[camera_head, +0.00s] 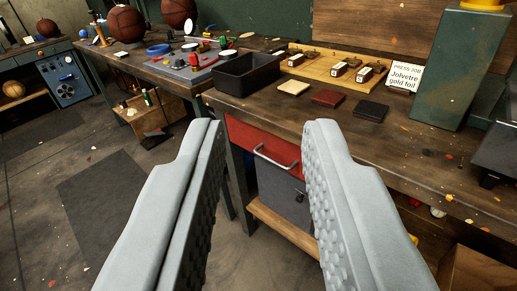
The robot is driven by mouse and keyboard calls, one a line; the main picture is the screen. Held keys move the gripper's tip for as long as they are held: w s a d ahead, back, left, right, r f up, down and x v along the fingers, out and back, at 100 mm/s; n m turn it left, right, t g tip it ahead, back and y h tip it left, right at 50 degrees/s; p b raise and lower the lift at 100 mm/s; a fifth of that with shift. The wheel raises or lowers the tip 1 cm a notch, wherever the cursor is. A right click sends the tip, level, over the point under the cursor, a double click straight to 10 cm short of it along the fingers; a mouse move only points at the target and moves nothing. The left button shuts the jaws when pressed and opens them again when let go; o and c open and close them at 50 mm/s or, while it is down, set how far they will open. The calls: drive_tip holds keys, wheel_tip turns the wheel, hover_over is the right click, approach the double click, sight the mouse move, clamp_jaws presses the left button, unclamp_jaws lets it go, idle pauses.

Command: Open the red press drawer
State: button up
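The red press drawer (258,145) sits under the front edge of the wooden workbench, in the middle of the view. It looks shut. Its pale metal bar handle (276,160) shows between my fingers. My gripper (263,125) is open and empty, with its two grey padded fingers spread wide to the left and right of the drawer in the picture. The fingers look nearer to the camera than the handle, and no contact shows. The right finger hides the right part of the drawer.
The workbench (440,160) bears a black bin (246,76), leather swatches (326,98), a wooden stamp tray (335,68) and a "PRESS JOB" card (404,77). A grey cabinet (283,193) stands below the drawer. Free floor (100,195) lies at left.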

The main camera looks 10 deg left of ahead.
drive_tip(key=w+a+f+m+h, duration=0.1)
drive_tip(key=w+a+f+m, duration=0.15)
drive_tip(key=w+m, duration=0.4)
drive_tip(key=w+a+f+m+h, duration=0.1)
drive_tip(key=w+a+f+m, duration=0.2)
drive_tip(key=w, duration=0.6)
drive_tip(key=w+a+f+m+h, duration=0.1)
drive_tip(key=w+a+f+m, duration=0.1)
drive_tip(key=w+f+m, duration=0.4)
drive_tip(key=m+g+h, duration=0.6)
drive_tip(key=m+h, duration=0.1)
drive_tip(key=m, duration=0.3)
approach(270, 161)
drive_tip(key=x, duration=1)
drive_tip(key=shift+w+d+f, duration=0.1)
drive_tip(key=shift+w+f, duration=0.05)
drive_tip(key=shift+w, duration=0.05)
clamp_jaws()
